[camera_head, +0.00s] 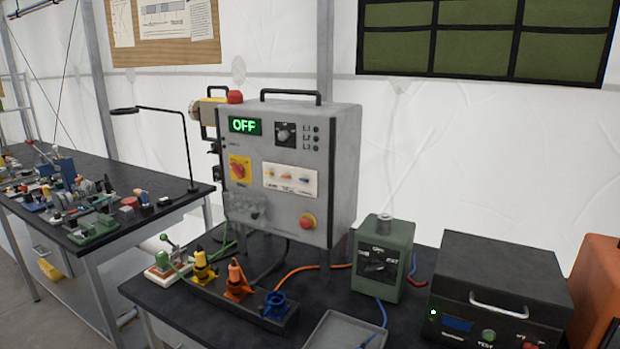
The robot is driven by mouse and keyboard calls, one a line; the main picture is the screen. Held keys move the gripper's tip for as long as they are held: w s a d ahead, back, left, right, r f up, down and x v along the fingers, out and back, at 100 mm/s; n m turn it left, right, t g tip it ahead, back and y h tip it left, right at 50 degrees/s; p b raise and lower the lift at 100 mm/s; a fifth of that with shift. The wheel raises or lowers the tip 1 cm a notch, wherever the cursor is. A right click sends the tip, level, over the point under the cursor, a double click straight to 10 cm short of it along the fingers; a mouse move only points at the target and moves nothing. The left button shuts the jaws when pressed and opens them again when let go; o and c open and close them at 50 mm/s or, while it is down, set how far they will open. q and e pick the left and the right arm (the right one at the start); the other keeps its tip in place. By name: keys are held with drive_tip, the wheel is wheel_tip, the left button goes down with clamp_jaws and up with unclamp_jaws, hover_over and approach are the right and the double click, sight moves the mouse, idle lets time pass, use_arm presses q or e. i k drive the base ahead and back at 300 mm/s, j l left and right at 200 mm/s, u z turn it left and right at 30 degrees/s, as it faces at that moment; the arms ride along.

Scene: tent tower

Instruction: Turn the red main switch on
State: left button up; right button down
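A grey control box (290,205) stands on the black table. Its small display (245,126) reads OFF in green. The red main switch (238,170) sits on a yellow plate at the left of the front panel, below the display. A black rotary knob (285,134) is at the upper right of the panel. Neither of my grippers shows in this view.
In front of the box is a black strip with yellow, orange and blue connectors (237,280) and cables. A green box (381,262), a black case (500,285) and a grey tray (340,333) stand to the right. A cluttered second table (170,190) is at left.

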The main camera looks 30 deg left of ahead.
sight(238, 169)
drive_tip(key=u, duration=1.25)
drive_tip(key=z, duration=0.1)
